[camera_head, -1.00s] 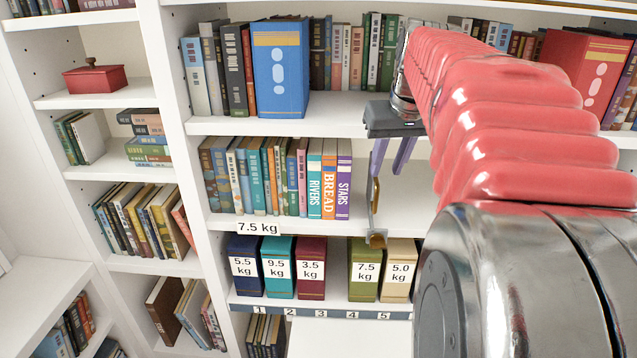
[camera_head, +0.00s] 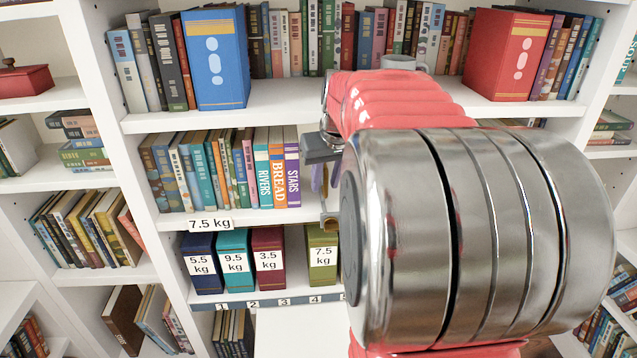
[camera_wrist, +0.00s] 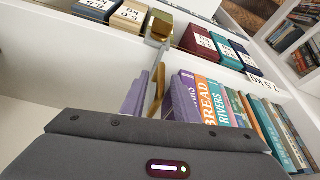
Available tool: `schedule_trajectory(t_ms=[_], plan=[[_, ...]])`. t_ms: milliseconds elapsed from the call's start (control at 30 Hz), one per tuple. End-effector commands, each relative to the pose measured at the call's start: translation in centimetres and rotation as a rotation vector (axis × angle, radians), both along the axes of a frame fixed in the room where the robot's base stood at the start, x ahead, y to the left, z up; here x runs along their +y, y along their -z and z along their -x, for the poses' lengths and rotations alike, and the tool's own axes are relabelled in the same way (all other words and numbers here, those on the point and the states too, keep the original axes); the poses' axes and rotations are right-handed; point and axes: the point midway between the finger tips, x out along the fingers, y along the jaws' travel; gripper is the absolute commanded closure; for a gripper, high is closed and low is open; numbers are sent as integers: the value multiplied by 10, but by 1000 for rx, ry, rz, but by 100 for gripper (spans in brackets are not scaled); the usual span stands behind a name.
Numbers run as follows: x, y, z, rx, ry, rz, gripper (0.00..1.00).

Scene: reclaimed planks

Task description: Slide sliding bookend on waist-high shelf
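The brass bookend stands upright on the waist-high shelf, to the right of the book row that ends with the purple STARS book (camera_head: 292,178). Its block (camera_head: 328,219) sits at the shelf's front edge; the block (camera_wrist: 159,28) and thin upright plate (camera_wrist: 157,93) show in the wrist view. A gap separates it from STARS in the head view. My arm hides the shelf's right part.
Above stand a blue volume (camera_head: 215,60) and a red volume (camera_head: 508,55). A "7.5 kg" label (camera_head: 208,224) is on the shelf edge. Below stand weight-marked boxes, including a teal one (camera_head: 234,258) and an olive one (camera_head: 322,252).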

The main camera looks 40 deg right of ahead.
Motion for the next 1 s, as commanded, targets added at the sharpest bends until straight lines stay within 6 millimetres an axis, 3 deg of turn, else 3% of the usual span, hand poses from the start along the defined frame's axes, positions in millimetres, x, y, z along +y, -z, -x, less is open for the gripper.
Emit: schedule_trajectory(t_ms=[200, 533, 933, 1000], plan=[[-3, 19, -8, 0, -1, 0, 72], [-3, 22, -9, -1, -1, 1, 72], [-3, 22, -9, -1, -1, 1, 100], [-3, 21, -9, -1, -1, 1, 100]])
